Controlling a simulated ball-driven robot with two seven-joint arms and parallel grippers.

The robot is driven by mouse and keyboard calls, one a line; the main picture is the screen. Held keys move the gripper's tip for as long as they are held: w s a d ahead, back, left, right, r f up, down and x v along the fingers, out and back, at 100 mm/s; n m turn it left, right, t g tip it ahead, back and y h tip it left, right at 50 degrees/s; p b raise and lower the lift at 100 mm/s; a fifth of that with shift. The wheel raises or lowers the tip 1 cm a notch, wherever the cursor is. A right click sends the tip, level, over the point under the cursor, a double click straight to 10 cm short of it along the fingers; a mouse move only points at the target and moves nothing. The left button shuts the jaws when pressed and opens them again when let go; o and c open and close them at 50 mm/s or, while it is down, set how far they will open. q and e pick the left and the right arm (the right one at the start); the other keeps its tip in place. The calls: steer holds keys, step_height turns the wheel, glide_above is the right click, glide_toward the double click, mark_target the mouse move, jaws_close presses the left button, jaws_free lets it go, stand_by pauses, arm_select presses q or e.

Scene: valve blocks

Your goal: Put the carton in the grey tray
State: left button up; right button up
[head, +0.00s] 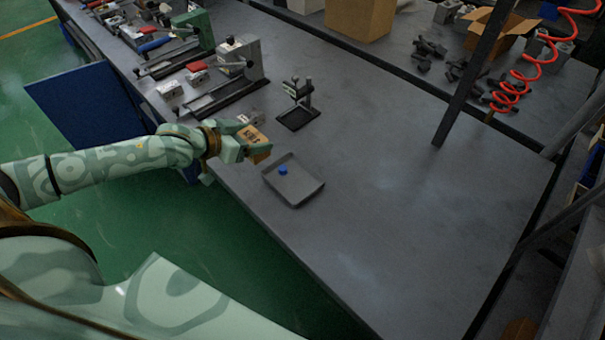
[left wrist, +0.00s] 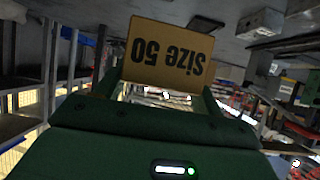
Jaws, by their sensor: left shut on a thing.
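The carton is a small brown box (head: 256,145) with dark print. In the left wrist view the carton (left wrist: 167,54) shows the words "Size 50" upside down between the fingers. My left gripper (head: 250,141) is shut on it and holds it near the table's left edge, just up and left of the grey tray. The grey tray (head: 296,199) is shallow and square and lies on the table. A small blue object (head: 283,170) is in the tray, towards its upper left. My right gripper is not in view.
A small dark stand (head: 299,108) is just beyond the tray. Vices and metal blocks (head: 241,62) fill the table's far left. A dark upright post (head: 470,80) rises at the right. The table (head: 400,220) is clear right of the tray.

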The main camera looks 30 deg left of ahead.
arm_select(q)
steer(key=w+d+f+b, duration=0.1)
steer(key=d+f, duration=0.1)
steer(key=d, duration=0.1)
steer(key=w+d+f+b, duration=0.1)
steer(key=d+f, duration=0.2)
steer(key=d, duration=0.1)
steer(key=w+d+f+b, duration=0.1)
steer(key=d+f, duration=0.2)
steer(key=shift+d+f, duration=0.15)
steer(key=f, duration=0.1)
steer(key=f+b, duration=0.2)
steer(key=f, duration=0.1)
steer(key=shift+w+d, duration=0.1)
steer(key=shift+d, duration=0.25)
steer(key=shift+r, duration=0.1)
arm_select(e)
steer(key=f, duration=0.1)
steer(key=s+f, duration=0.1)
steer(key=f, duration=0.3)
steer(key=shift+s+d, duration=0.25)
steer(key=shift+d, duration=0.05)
arm_select(q)
steer(key=o, duration=1)
